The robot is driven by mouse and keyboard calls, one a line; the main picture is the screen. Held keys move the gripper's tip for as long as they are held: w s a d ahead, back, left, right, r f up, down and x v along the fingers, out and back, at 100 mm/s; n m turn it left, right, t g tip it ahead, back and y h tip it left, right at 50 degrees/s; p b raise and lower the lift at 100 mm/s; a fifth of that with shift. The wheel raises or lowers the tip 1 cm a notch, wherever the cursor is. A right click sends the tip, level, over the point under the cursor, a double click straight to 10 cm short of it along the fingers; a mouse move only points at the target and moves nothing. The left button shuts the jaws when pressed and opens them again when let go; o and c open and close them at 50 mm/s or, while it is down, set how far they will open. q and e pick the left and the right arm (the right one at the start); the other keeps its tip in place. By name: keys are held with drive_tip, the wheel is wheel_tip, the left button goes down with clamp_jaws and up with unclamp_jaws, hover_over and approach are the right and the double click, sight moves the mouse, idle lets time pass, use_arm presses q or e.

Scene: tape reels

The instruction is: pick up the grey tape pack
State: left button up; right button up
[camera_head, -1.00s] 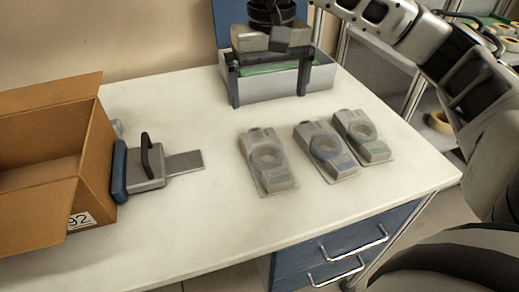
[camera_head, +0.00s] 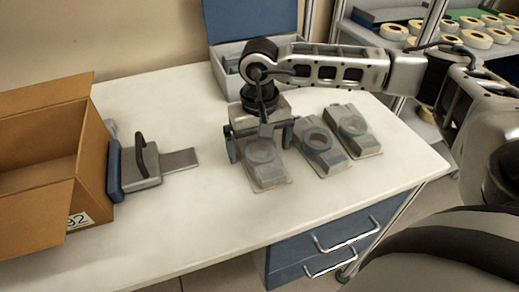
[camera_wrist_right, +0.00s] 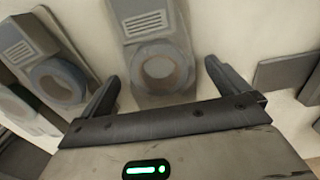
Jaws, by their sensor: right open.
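The grey tape pack (camera_head: 267,177) lies on the white table, the leftmost of three clear packs in the head view. My right gripper (camera_head: 260,147) is open above its far part, with a finger to each side, and hides some of it. In the right wrist view the grey pack (camera_wrist_right: 150,25) lies ahead between the spread fingers of my right gripper (camera_wrist_right: 163,85), its ring shape facing up. Nothing is held. Whether the fingers touch the pack cannot be told. My left gripper is not in view.
A bluish pack (camera_head: 322,153) and a greenish pack (camera_head: 357,135) lie close on the right. An open cardboard box (camera_head: 92,150) and a tape dispenser (camera_head: 142,168) stand left. A grey bin (camera_head: 228,72) stands behind. The table's front is clear.

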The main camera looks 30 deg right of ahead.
drive_tip(key=shift+f, duration=0.3)
drive_tip(key=c, duration=1.1)
drive_tip(key=shift+c, duration=0.2)
drive_tip(key=shift+r, duration=0.15)
